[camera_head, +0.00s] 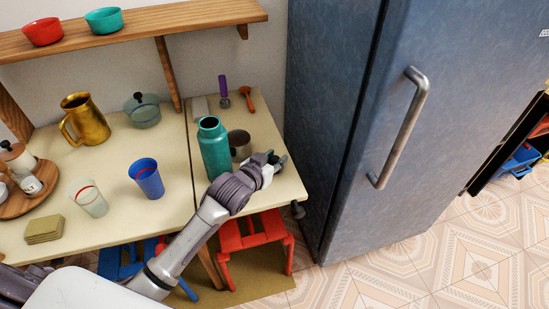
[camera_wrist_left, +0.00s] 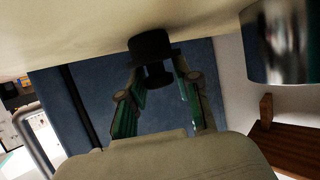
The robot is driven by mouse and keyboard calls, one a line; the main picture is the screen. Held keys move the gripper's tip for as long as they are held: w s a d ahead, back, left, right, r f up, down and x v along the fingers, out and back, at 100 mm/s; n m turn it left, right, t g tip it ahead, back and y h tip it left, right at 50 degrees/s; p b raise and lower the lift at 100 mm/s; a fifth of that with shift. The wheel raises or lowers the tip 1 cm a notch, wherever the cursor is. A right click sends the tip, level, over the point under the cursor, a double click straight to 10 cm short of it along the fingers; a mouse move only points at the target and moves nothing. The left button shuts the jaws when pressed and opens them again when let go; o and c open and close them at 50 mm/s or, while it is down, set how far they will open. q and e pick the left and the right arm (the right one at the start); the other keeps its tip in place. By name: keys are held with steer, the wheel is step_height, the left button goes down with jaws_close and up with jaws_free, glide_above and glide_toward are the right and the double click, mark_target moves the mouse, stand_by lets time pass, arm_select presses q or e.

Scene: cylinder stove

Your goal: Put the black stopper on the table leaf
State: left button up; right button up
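The table leaf (camera_head: 262,125) is the pale right-hand part of the table, beyond a dark seam. My left gripper (camera_head: 275,160) is low over its right side, beside the metal mug. In the left wrist view, the black stopper (camera_wrist_left: 151,46) has its wide end against the pale leaf surface (camera_wrist_left: 70,45). Its narrower end lies between the fingertips of the left gripper (camera_wrist_left: 159,72). The fingers are spread, with small gaps beside the stopper. In the head view I cannot tell the stopper from the dark fingers. My right gripper is not in view.
A teal bottle (camera_head: 214,150) and a metal mug (camera_head: 240,146) stand close to my left gripper on the leaf. A purple-handled utensil (camera_head: 223,87) and a wooden spoon (camera_head: 247,98) lie behind. A fridge (camera_head: 345,120) stands to the right. A red stool (camera_head: 252,240) is below.

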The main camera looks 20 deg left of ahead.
arm_select(q)
steer(key=shift+o, duration=1)
steer(key=shift+r, duration=0.15)
steer(key=p+v, duration=0.1)
steer(key=v, duration=1.1)
steer(key=shift+s, duration=0.15)
